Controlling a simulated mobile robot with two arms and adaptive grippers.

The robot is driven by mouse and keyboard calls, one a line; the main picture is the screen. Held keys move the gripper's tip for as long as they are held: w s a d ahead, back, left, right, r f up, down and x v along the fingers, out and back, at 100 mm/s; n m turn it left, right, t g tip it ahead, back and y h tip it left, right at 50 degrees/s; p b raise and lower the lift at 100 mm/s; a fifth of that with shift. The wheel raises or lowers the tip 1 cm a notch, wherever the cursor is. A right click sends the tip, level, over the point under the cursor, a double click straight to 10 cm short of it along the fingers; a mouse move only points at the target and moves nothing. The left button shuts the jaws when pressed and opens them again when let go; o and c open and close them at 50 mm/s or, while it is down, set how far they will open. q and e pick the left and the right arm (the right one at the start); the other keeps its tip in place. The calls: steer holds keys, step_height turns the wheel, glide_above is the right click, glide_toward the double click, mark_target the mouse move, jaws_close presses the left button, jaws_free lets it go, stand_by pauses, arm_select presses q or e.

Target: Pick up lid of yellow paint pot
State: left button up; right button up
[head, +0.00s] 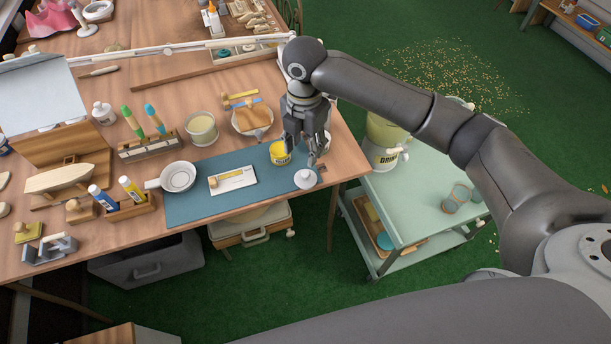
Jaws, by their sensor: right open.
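The small yellow paint pot (280,153) stands on the blue-grey mat (205,169), with yellow showing at its top. A pale round lid with a small knob (305,180) lies on the right end of the mat, apart from the pot, near the table's front edge. My right gripper (302,157) points down, open, with its fingers between the pot and the lid. It appears empty. Whether a fingertip touches the lid I cannot tell. My left gripper is not in view.
A card (233,178) and a white handled dish (178,177) are on or beside the mat to the left. A plate with sponge-like pieces (252,116) is behind the pot.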

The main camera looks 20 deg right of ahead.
mark_target(306, 172)
steer(key=f, duration=0.7)
steer(key=f+p, duration=0.1)
steer(key=f, duration=0.2)
steer(key=shift+d+f, duration=0.25)
steer(key=c, duration=0.8)
